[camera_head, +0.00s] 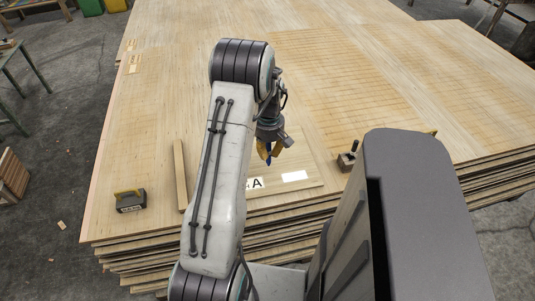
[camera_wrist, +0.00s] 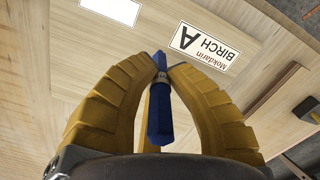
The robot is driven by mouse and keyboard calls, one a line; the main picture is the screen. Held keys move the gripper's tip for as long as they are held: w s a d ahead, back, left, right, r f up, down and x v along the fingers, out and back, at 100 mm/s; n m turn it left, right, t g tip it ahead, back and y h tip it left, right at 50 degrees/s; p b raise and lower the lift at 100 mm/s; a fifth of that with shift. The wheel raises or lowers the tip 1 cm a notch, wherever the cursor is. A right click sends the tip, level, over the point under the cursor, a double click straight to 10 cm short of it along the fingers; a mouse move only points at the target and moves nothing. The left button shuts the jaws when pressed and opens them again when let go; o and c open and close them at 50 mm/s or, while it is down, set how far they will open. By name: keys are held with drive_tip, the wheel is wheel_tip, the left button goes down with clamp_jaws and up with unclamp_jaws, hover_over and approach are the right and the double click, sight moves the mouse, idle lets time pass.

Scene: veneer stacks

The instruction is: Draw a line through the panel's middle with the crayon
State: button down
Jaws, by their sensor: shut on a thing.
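The blue crayon (camera_wrist: 159,115) is gripped between the yellow fingers of my gripper (camera_wrist: 162,68) in the wrist view. In the head view its blue end (camera_head: 267,160) shows below the fingers of my gripper (camera_head: 268,150), pointing down over the panel. The panel (camera_head: 300,165) is a pale wood board lying on the stack. It has a "BIRCH A" label (camera_wrist: 205,47) and a white blank rectangle (camera_head: 294,176) near its front edge. I cannot tell whether the crayon touches the panel. My arm hides the panel's left part in the head view.
The large veneer stack (camera_head: 130,190) surrounds the panel. A wooden strip (camera_head: 180,175) lies left of my arm. A dark block with a yellow handle (camera_head: 130,201) lies at the front left. A small dark holder (camera_head: 347,160) stands right of the panel.

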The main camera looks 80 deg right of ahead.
sight(269, 163)
drive_tip(key=shift+d+f, duration=0.1)
drive_tip(key=shift+f, duration=0.05)
drive_tip(key=shift+f+b, duration=1.4)
drive_tip(key=shift+f, duration=1.35)
drive_tip(key=shift+w+f+b, duration=0.1)
drive_tip(key=shift+f+b, duration=0.45)
idle(0.4)
drive_tip(key=shift+w+d, duration=0.15)
drive_tip(key=shift+d, duration=0.3)
drive_tip(key=shift+w+d, duration=0.15)
drive_tip(key=shift+d, duration=0.3)
drive_tip(key=shift+w+d, duration=0.1)
drive_tip(key=shift+d, duration=0.15)
idle(0.3)
drive_tip(key=shift+w+d, duration=0.2)
drive_tip(key=shift+d, duration=0.25)
drive_tip(key=shift+w+d+p, duration=0.15)
drive_tip(key=shift+d+p, duration=0.15)
drive_tip(key=shift+d, duration=0.1)
idle(0.3)
drive_tip(key=shift+w+d, duration=0.2)
drive_tip(key=shift+d, duration=0.4)
